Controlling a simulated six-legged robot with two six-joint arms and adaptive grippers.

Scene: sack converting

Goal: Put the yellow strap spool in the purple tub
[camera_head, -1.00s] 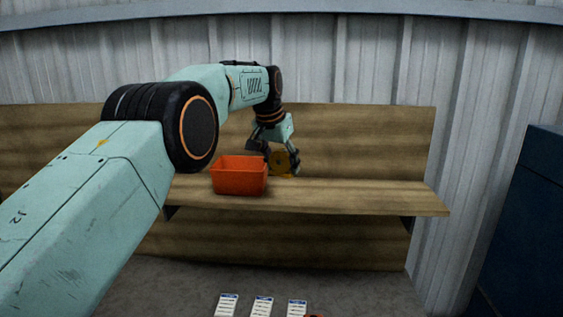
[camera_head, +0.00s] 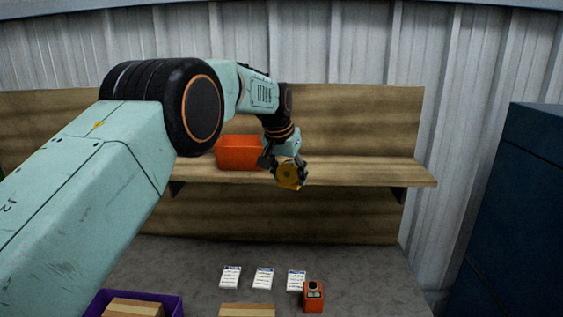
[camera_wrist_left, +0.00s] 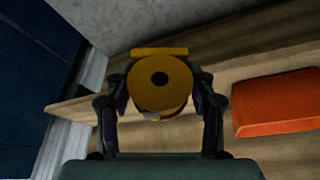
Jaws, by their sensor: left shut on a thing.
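The yellow strap spool (camera_head: 289,175) is held in my left gripper (camera_head: 284,171), in front of the wooden shelf's edge. In the left wrist view the spool (camera_wrist_left: 160,84) sits between both fingers of the left gripper (camera_wrist_left: 160,100), its round face and dark centre hole towards the camera. The purple tub (camera_head: 172,302) is at the bottom left of the head view, cut off by the frame edge, with a brown block (camera_head: 135,307) inside. My right gripper is not in view.
An orange bin (camera_head: 238,153) stands on the wooden shelf (camera_head: 350,172), just left of my left gripper. Below are several white cards (camera_head: 263,278), an orange device (camera_head: 313,296) and another brown block (camera_head: 247,310). A dark blue cabinet (camera_head: 520,210) stands at right.

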